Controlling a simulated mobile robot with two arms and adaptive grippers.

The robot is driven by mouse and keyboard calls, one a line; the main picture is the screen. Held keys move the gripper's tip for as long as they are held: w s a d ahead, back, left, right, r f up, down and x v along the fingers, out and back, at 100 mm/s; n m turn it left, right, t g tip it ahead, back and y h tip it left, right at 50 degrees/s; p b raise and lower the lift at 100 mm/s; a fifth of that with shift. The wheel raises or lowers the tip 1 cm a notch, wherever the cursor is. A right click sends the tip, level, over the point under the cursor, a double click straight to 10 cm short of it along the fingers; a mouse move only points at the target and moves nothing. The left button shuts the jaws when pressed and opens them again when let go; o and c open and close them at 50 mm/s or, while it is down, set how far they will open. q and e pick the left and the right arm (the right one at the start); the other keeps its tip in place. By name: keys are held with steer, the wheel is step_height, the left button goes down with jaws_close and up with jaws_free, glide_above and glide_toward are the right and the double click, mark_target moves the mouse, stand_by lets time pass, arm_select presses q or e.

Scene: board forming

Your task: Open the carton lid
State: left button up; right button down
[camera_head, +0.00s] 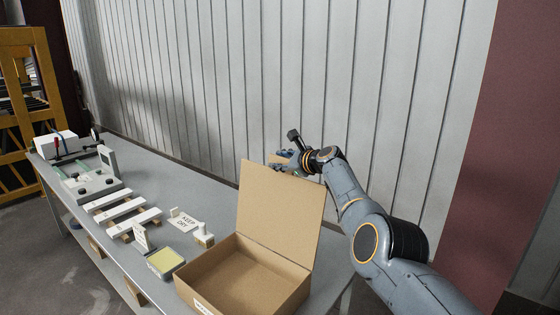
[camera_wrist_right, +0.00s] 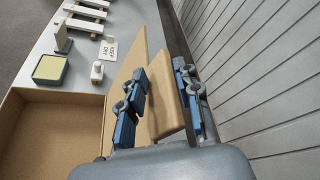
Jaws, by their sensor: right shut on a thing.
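The brown cardboard carton (camera_head: 240,278) stands at the near end of the grey table with its top open. Its lid (camera_head: 280,212) stands nearly upright at the back edge, tilted slightly back. The carton's inside (camera_wrist_right: 50,130) looks empty. My left gripper is not in view.
A yellow-topped pad (camera_head: 165,261), a "KEEP DRY" card (camera_head: 184,220) and a small stamp-like block (camera_head: 204,237) are left of the carton. White-topped strips (camera_head: 120,208) and a grey device (camera_head: 92,186) lie farther along. A ribbed wall (camera_head: 330,80) rises close behind the table.

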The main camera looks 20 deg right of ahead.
steer(key=c, duration=1.4)
jaws_free()
steer(key=shift+s+a+f+g, duration=0.15)
steer(key=shift+f+g, duration=0.15)
steer(key=shift+f, duration=0.6)
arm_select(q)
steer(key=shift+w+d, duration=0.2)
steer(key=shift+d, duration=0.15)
arm_select(e)
steer(key=shift+d+r, duration=0.1)
steer(key=shift+d, duration=0.15)
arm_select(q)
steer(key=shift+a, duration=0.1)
arm_select(e)
steer(key=shift+d+r, duration=0.1)
steer(key=shift+d, duration=0.05)
steer(key=shift+s, duration=0.2)
steer(key=shift+s+d+r, duration=0.2)
steer(key=shift+s+r, duration=0.15)
steer(key=shift+s, duration=0.25)
steer(key=v, duration=1)
steer(key=shift+f, duration=0.15)
